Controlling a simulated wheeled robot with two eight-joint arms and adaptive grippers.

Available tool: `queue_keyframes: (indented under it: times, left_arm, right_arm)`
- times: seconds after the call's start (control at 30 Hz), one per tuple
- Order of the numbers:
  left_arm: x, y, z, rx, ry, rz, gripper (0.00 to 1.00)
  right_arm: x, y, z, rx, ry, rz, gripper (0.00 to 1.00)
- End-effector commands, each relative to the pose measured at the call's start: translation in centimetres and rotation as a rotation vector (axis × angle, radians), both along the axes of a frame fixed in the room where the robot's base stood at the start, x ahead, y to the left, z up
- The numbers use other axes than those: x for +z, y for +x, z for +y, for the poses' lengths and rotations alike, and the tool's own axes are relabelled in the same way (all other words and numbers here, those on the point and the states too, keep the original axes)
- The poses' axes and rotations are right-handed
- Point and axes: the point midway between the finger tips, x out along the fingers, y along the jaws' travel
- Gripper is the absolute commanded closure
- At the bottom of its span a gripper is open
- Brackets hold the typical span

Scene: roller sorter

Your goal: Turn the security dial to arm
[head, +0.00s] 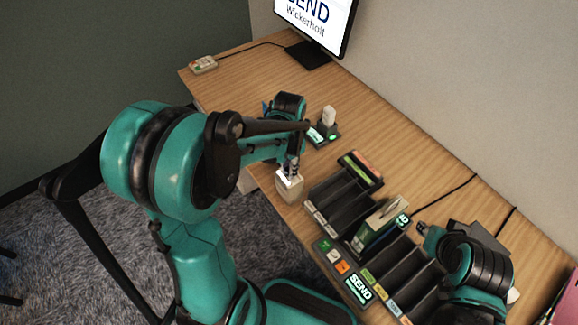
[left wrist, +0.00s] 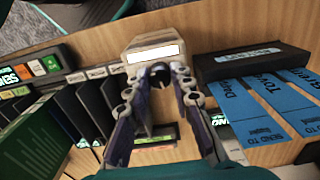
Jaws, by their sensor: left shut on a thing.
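A small cream box (head: 289,185) stands at the desk's near edge in the head view. I take it to be the security dial's housing. In the left wrist view the housing (left wrist: 155,48) has a bright white panel, with a dark round knob (left wrist: 159,75) in front of it. My left gripper (head: 292,168) points down at the box. In the left wrist view its fingers (left wrist: 159,82) are closed around the knob. The dial's markings and setting are not legible. My right gripper (head: 428,238) is at the right, partly hidden by its arm; its jaws are unclear.
A black slotted sorter (head: 325,205) with a green box (head: 380,226) in it stands right of the dial. A black stand (head: 324,136) with a pale upright piece is behind it. A monitor (head: 318,22) and keypad (head: 203,64) are at the back. Bare desk lies between.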

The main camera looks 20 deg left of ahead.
Motion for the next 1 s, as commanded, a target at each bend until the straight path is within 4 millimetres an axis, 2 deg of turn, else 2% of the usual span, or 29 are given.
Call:
queue_keyframes:
  times: [0.4, 0.9, 0.93, 1.0]
  left_arm:
    - [-0.02, -0.04, 0.0, -0.165, 0.0, 0.001, 1.0]
    - [-0.02, -0.05, 0.02, -0.182, 0.001, 0.001, 1.0]
    - [-0.02, -0.05, 0.02, -0.182, 0.001, 0.001, 0.75]
    - [-0.02, -0.04, 0.01, -0.182, 0.001, 0.001, 0.57]
  right_arm:
    - [0.02, 0.0, 0.0, 0.0, 0.0, 0.0, 0.71]
    - [0.02, 0.0, 0.0, 0.0, 0.0, 0.0, 0.71]
    - [0.02, 0.0, 0.0, 0.0, 0.0, 0.0, 0.71]
    - [0.02, 0.0, 0.0, 0.0, 0.0, 0.0, 0.71]
